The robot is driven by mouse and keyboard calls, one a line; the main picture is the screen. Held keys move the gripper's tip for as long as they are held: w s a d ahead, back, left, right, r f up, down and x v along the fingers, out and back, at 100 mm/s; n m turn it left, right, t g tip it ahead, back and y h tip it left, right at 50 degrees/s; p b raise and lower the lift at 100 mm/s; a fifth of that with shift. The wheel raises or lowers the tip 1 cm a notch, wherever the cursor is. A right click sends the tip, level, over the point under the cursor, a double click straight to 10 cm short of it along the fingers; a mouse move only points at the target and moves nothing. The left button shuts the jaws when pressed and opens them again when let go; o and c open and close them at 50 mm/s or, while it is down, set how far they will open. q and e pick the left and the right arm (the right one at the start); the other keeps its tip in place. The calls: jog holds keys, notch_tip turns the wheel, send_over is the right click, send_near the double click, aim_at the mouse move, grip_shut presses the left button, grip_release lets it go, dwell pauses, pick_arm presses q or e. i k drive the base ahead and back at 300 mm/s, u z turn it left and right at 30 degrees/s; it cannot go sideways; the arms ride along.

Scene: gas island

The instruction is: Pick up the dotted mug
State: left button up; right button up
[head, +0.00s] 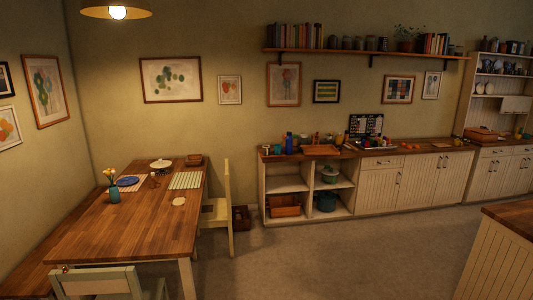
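I cannot make out a dotted mug in the head view. Small cups or bowls (487,88) stand on the shelves of the open cabinet at the far right, too small to tell any pattern. Several small items stand on the long counter (425,148) along the back wall, also too small to identify. Neither of my grippers is in view.
A wooden dining table (150,232) at left holds a vase (114,195), a blue plate (127,181) and striped placemats (186,180). Chairs (218,208) stand around it. An island (503,262) fills the lower right corner. The floor (340,255) between is clear.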

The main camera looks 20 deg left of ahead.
aim_at(265, 148)
jog(key=z, duration=0.15)
jog(key=i, duration=2.05)
jog(key=u, duration=0.3)
jog(key=i, duration=2.15)
jog(key=u, duration=1.2)
jog(key=i, duration=1.55)
jog(key=u, duration=0.65)
